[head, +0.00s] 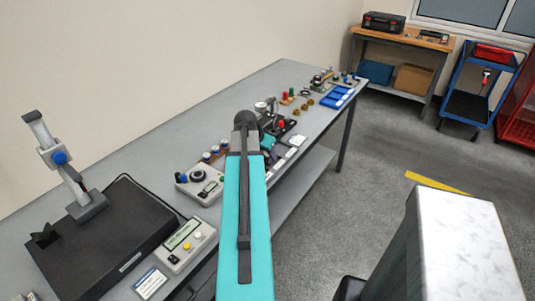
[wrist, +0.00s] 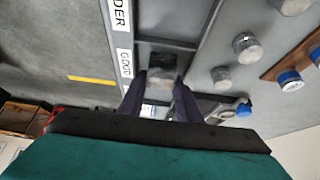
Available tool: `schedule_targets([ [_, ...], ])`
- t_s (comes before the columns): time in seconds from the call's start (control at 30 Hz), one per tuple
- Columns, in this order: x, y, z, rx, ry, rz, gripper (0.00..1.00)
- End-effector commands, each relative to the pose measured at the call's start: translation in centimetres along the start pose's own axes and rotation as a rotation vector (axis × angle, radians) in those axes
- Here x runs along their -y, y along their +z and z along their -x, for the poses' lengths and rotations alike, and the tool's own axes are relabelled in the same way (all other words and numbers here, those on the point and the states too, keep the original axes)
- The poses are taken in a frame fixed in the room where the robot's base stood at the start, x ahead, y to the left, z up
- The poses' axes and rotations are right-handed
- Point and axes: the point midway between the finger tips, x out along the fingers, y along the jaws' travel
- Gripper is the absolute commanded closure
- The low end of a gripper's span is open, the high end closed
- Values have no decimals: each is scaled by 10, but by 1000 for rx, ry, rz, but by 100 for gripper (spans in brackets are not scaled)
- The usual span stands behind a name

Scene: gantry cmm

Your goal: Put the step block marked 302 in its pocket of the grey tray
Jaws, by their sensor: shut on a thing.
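My gripper (wrist: 160,88) shows in the wrist view, its two dark fingers closed on a small grey metal block (wrist: 162,66). I take this for the step block; no 302 mark can be read on it. The block is over a pocket of the grey tray (wrist: 168,43), beside the label reading GOOD. I cannot tell whether it touches the tray floor. Another label ending in DER is on the same rim. In the head view my teal arm hides the gripper, the block and most of the tray.
Several grey metal cylinders (wrist: 246,47) stand beside the tray, near a brown board (wrist: 277,70) with blue-capped pieces. A black plate (head: 95,240) with a gauge stand and a control box (head: 188,246) are at the near left. A blue tray (head: 338,97) lies farther along the bench.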

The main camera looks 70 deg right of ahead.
Motion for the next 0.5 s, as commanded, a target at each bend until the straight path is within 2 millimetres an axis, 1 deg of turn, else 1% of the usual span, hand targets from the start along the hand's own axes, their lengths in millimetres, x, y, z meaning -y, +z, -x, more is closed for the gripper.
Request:
schedule_targets([
  [0.23,0,0,0,-1,0,0,100],
  [0.27,0,0,0,-1,0,0,67],
  [0.3,0,0,0,-1,0,0,60],
  [0.37,0,0,0,-1,0,0,50],
  [0.4,0,0,0,0,0,0,47],
  [0.5,0,0,0,0,0,-1,47],
])
